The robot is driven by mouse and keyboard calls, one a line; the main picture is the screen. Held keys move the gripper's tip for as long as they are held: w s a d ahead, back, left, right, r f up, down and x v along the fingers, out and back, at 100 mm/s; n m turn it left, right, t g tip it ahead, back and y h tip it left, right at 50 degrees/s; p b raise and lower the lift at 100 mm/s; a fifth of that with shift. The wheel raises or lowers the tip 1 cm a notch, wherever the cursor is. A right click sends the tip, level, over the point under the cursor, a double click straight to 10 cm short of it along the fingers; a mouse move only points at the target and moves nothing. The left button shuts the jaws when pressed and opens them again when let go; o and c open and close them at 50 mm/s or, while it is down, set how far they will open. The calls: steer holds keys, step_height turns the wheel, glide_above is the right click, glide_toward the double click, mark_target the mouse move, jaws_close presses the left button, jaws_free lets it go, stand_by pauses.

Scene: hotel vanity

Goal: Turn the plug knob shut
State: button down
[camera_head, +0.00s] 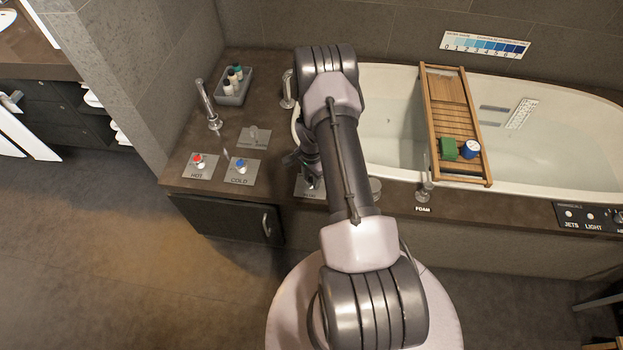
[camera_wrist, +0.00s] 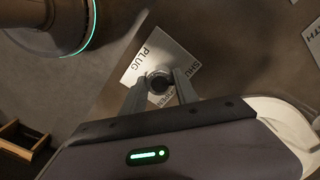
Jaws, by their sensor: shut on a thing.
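The plug knob (camera_wrist: 160,84) shows in the wrist view as a dark round knob on a pale plate (camera_wrist: 138,62) marked PLUG, with partly covered lettering that seems to read SHUT and OPEN. My gripper (camera_wrist: 160,92) is over the plate, with one finger on each side of the knob, shut on it. In the head view my arm hides the knob and most of its plate (camera_head: 303,187); only the plate's left part shows on the tub deck. Which mark the knob points to cannot be told.
The HOT knob (camera_head: 198,162) and COLD knob (camera_head: 241,165) stand to the left on the deck, with a spout (camera_head: 208,105) and a tray of bottles (camera_head: 233,88) behind. The bathtub (camera_head: 395,110) bears a wooden caddy (camera_head: 455,120). A FOAM dispenser (camera_head: 425,185) stands right.

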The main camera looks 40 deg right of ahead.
mark_target(311, 180)
stand_by(0.3)
steer(key=c, duration=0.9)
jaws_free()
steer(key=shift+c, duration=0.2)
steer(key=shift+r, duration=0.1)
step_height(311, 180, up, 17)
steer(key=p, duration=0.6)
steer(key=shift+r, duration=0.1)
